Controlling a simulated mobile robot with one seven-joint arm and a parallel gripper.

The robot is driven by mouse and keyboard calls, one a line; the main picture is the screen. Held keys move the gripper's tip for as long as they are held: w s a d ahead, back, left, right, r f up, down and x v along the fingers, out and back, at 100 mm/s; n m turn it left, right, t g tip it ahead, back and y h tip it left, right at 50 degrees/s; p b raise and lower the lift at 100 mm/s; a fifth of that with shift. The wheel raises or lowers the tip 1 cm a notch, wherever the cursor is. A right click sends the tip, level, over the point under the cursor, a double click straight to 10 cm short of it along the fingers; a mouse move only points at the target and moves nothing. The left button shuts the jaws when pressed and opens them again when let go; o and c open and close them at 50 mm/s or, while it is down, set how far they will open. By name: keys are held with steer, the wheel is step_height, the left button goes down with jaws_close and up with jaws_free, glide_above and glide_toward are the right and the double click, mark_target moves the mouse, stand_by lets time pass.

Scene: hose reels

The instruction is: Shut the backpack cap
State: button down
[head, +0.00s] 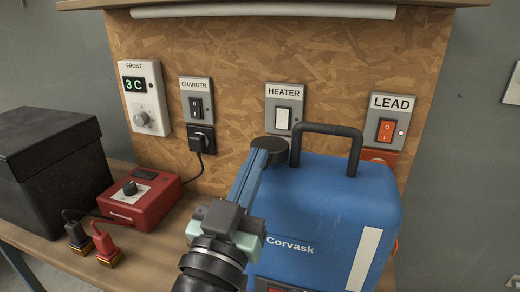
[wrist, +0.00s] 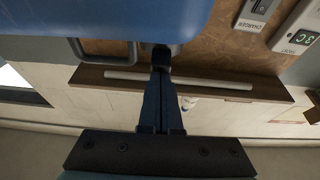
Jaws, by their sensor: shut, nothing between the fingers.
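The blue Corvask unit (head: 335,205), which seems to be the backpack, stands upright on the bench with a dark carry handle (head: 328,130) on top. A dark round piece (head: 270,144), which looks like its cap, shows at the unit's upper left edge. My gripper (head: 262,160) reaches up along the unit's left side, its fingers together and empty, tips at or just under the dark piece. In the wrist view the blue body (wrist: 90,18) fills the upper left, and my gripper (wrist: 161,68) points at its edge. I cannot tell whether the tips touch the cap or how far it is open.
A board behind carries a frost thermostat (head: 146,98), a charger switch (head: 196,100), a heater switch (head: 284,108) and an orange lead switch (head: 386,128). A red box (head: 141,198) with cables and a black box (head: 50,160) stand at the left.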

steer(key=shift+f+b, duration=0.15)
steer(key=shift+b, duration=0.3)
stand_by(0.3)
step_height(320, 180, up, 4)
steer(key=p, duration=0.3)
steer(key=shift+d+f, duration=0.1)
steer(key=b+v, duration=0.3)
steer(key=v, duration=0.7)
steer(key=s+r+n+t+y+p, duration=0.1)
steer(key=r+p, duration=0.3)
steer(key=r, duration=0.7)
steer(key=s+d+r+n+t+y+p, duration=0.1)
steer(key=r+t+y+p, duration=0.2)
steer(key=r, duration=0.8)
steer(key=s+d+r+n+t+y+p, duration=0.1)
steer(key=r+p, duration=0.5)
steer(key=r, duration=0.6)
steer(key=shift+s+d+n+t+y, duration=0.15)
steer(key=shift+s+n+t+y, duration=0.25)
steer(key=shift+t+y, duration=0.45)
